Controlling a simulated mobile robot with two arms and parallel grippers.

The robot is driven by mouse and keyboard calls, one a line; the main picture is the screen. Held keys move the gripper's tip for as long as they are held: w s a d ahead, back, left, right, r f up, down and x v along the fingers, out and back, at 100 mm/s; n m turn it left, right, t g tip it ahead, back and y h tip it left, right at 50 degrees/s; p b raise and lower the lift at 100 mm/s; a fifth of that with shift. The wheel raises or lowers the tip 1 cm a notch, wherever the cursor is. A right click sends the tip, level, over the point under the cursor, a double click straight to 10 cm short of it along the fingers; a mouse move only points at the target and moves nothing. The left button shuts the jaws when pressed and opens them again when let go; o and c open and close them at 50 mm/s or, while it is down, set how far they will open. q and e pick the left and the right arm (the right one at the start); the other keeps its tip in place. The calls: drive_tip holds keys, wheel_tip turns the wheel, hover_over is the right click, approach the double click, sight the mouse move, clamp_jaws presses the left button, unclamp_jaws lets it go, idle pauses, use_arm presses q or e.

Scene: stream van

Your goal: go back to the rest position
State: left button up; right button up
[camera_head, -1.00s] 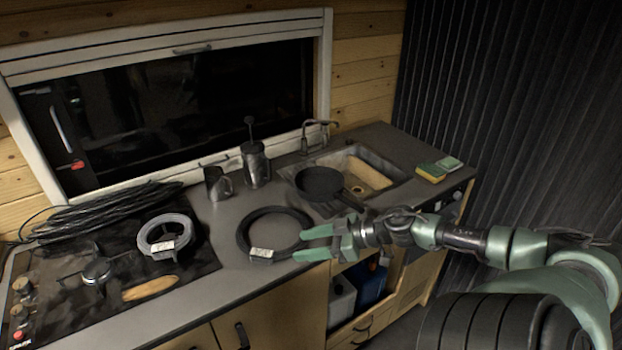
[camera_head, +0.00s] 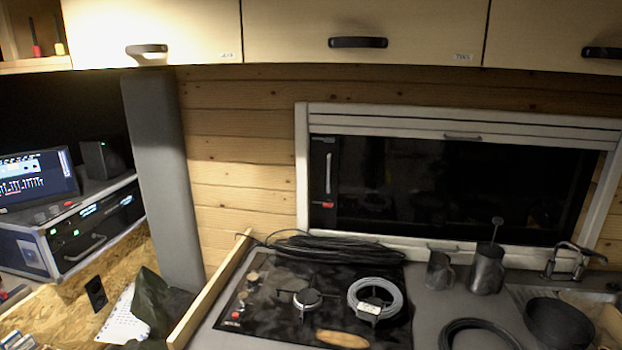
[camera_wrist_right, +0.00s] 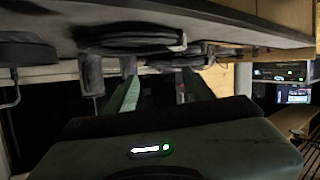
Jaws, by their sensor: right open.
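Neither of my arms shows in the head view. In the right wrist view my right gripper (camera_wrist_right: 158,82) shows its two green fingers apart, with nothing seen held between them. Dark, round items and the grey worktop (camera_wrist_right: 60,12) lie around and beyond the fingers in that view. The picture there is dark, so the exact gap to them cannot be told. My left gripper is not in view.
The worktop carries a stove (camera_head: 270,312) with a pale coil (camera_head: 376,300), a black cable bundle (camera_head: 330,247), a dark ring coil (camera_head: 480,324), a mug (camera_head: 439,272), a canister (camera_head: 487,270) and a pan (camera_head: 558,325). Cupboards (camera_head: 290,30) hang above; a monitor (camera_head: 38,178) stands at left.

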drive_tip(key=s+a+f+m+g+h, duration=0.4)
drive_tip(key=s+a+f+m+h, duration=0.25)
drive_tip(key=s+f+h, duration=0.2)
drive_tip(key=s+a+f+n+g+y, duration=0.1)
drive_tip(key=s+a+n+g+y, duration=0.15)
drive_tip(key=s+a, duration=0.4)
drive_tip(key=s+a+f+n+g+y, duration=0.15)
drive_tip(key=s+a+g, duration=0.25)
drive_tip(key=a, duration=0.6)
wheel_tip(320, 180, down, 29)
drive_tip(key=s+g+b, duration=0.1)
drive_tip(key=s+b, duration=0.1)
drive_tip(key=s, duration=0.1)
drive_tip(key=s+d+f+g+b, duration=0.1)
drive_tip(key=s+d+f, duration=0.2)
drive_tip(key=s+f, duration=1.2)
drive_tip(key=shift+s+d+f, duration=0.2)
drive_tip(key=shift+s+f, duration=0.1)
